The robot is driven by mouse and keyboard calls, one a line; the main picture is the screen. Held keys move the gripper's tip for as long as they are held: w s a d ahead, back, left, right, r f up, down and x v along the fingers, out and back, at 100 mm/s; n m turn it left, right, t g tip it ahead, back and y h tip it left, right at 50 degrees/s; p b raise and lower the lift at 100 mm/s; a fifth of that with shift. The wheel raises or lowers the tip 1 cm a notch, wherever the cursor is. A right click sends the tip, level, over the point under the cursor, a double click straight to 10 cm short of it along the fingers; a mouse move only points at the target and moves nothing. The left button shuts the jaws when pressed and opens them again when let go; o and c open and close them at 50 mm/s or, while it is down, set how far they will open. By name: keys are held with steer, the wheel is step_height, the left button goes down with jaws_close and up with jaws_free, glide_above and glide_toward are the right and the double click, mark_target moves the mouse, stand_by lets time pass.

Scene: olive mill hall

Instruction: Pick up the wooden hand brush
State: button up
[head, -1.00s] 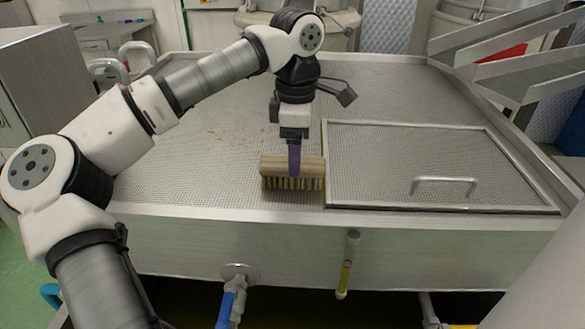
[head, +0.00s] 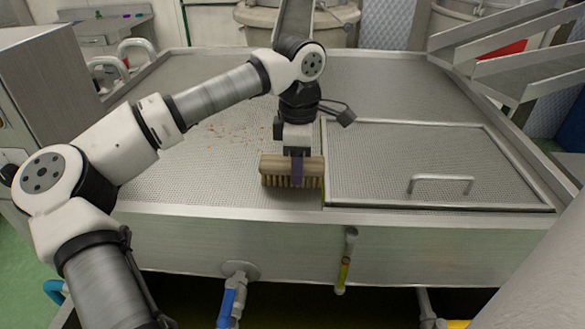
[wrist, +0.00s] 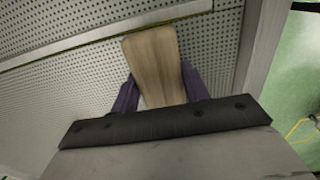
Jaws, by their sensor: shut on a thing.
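The wooden hand brush (head: 312,169) has a pale wooden back with bristles pointing down. It is at the front of the perforated metal top, just left of the framed panel, in the head view. My gripper (head: 297,172) points down over it and is shut on its wooden body, with one purple finger showing in front. In the wrist view the brush's wooden back (wrist: 155,65) lies between the two purple fingers of my gripper (wrist: 159,92). The bristles are hidden there. I cannot tell whether the bristles touch the metal top.
The perforated metal top (head: 200,180) is mostly clear, with small reddish bits (head: 232,131) left of the brush. A framed panel with a raised handle (head: 440,179) lies to the right. Metal chutes (head: 510,45) stand at the back right.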

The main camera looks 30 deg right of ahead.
step_height(320, 180, up, 20)
stand_by(0.6)
steer(key=shift+s, duration=0.1)
